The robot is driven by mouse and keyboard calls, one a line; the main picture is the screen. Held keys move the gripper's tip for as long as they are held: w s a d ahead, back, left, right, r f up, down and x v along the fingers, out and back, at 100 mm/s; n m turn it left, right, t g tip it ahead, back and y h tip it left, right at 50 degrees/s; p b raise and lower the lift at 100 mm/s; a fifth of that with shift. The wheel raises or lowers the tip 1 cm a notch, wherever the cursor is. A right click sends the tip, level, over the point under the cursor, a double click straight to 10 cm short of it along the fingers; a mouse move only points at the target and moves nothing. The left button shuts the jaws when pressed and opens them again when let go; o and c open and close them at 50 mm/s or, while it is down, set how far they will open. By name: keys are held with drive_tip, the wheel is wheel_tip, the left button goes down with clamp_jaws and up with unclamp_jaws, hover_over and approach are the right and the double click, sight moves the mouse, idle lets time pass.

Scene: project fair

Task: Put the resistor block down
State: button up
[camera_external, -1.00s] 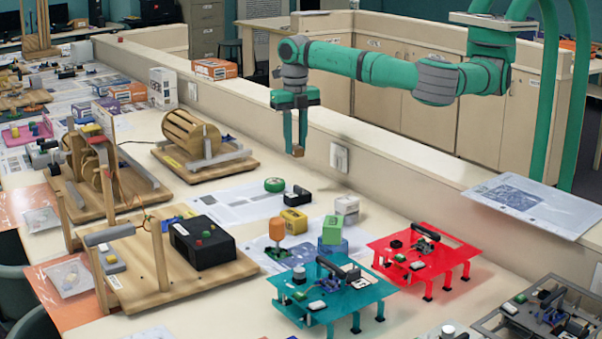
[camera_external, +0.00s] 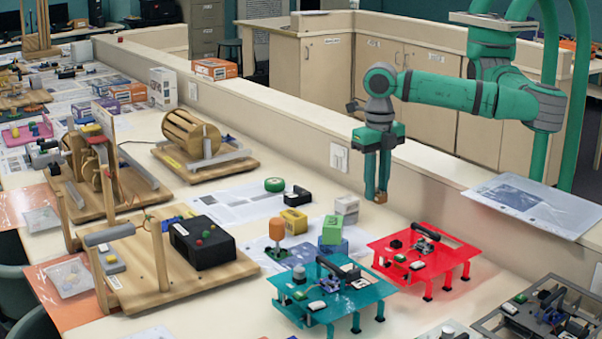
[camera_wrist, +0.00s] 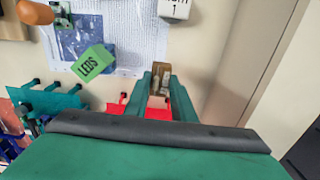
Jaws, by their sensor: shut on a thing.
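My gripper (camera_external: 376,190) points down above the bench, close to the wall side and beyond the red board. It is shut on a small tan-brown block, the resistor block (camera_external: 380,198), held in the air at the fingertips. In the wrist view the block (camera_wrist: 160,72) shows between the tips of the two green fingers (camera_wrist: 160,88). Its label cannot be read. The red board (camera_external: 425,252) stands on short legs below and in front of my gripper. Part of it shows below the fingers in the wrist view.
A green LEDS block (camera_external: 332,229) sits on a blue block (camera_external: 328,247). A white-grey block (camera_external: 347,205), a yellow block (camera_external: 293,221) and an orange knob (camera_external: 277,229) stand nearby. The teal board (camera_external: 318,300) is left of the red board. A low wall (camera_external: 420,178) runs behind.

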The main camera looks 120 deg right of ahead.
sight(386, 193)
drive_tip(key=shift+s+a+f, duration=0.1)
drive_tip(key=shift+s+a, duration=0.1)
drive_tip(key=shift+a, duration=0.35)
drive_tip(key=shift+s+a+f, duration=0.1)
drive_tip(key=shift+s+a, duration=0.1)
drive_tip(key=shift+a, duration=0.3)
wheel_tip(386, 193, down, 10)
drive_tip(key=shift+a+r, duration=0.1)
drive_tip(key=shift+a, duration=0.05)
drive_tip(key=o, duration=1)
wheel_tip(386, 193, up, 12)
